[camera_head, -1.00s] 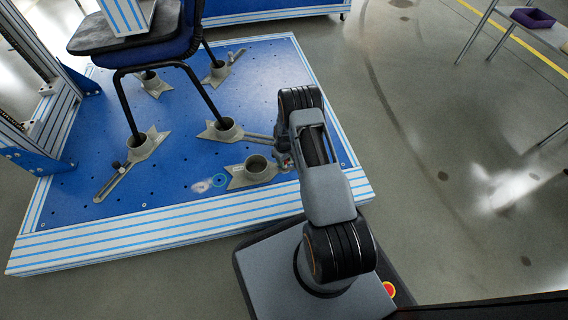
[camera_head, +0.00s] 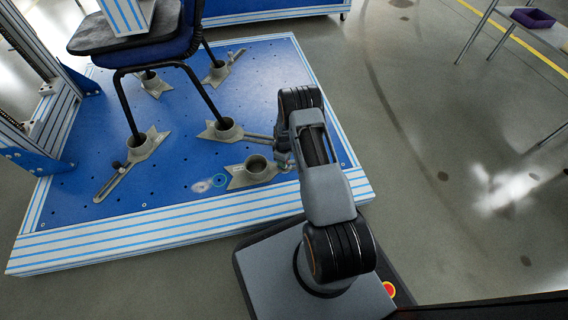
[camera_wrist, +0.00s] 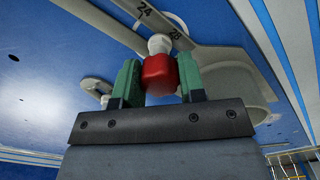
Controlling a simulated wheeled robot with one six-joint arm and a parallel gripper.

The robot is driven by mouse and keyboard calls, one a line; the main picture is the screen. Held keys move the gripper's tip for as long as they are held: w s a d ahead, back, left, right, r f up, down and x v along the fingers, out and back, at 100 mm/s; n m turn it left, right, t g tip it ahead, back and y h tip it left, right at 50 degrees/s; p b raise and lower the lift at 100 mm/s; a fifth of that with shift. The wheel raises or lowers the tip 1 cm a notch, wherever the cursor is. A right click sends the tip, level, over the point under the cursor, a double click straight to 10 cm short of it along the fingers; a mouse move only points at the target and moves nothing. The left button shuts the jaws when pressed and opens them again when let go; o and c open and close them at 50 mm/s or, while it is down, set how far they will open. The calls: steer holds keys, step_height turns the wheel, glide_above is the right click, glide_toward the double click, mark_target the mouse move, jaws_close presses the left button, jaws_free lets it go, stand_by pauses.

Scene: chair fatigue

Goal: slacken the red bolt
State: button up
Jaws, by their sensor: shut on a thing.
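The red bolt (camera_wrist: 160,74) shows in the middle of the wrist view, with a pale rounded knob at its far end next to a grey metal clamp arm (camera_wrist: 140,33) marked with numbers. My gripper (camera_wrist: 158,82) has its two green fingers on either side of the bolt and is shut on it. In the head view my gripper (camera_head: 284,156) is beside the grey foot cup (camera_head: 257,167) at the platform's right front. The bolt cannot be made out there, as my gripper and arm cover that spot.
A blue platform (camera_head: 90,195) with a striped edge carries several grey foot cups. A dark blue chair (camera_head: 160,52) stands in some of them. An upright frame (camera_head: 40,110) is at the left. Open floor (camera_head: 430,230) lies to the right, with a table at the far right.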

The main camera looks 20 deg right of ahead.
steer(key=n, duration=0.4)
steer(key=o, duration=0.9)
steer(key=shift+o, duration=0.2)
steer(key=m, duration=0.4)
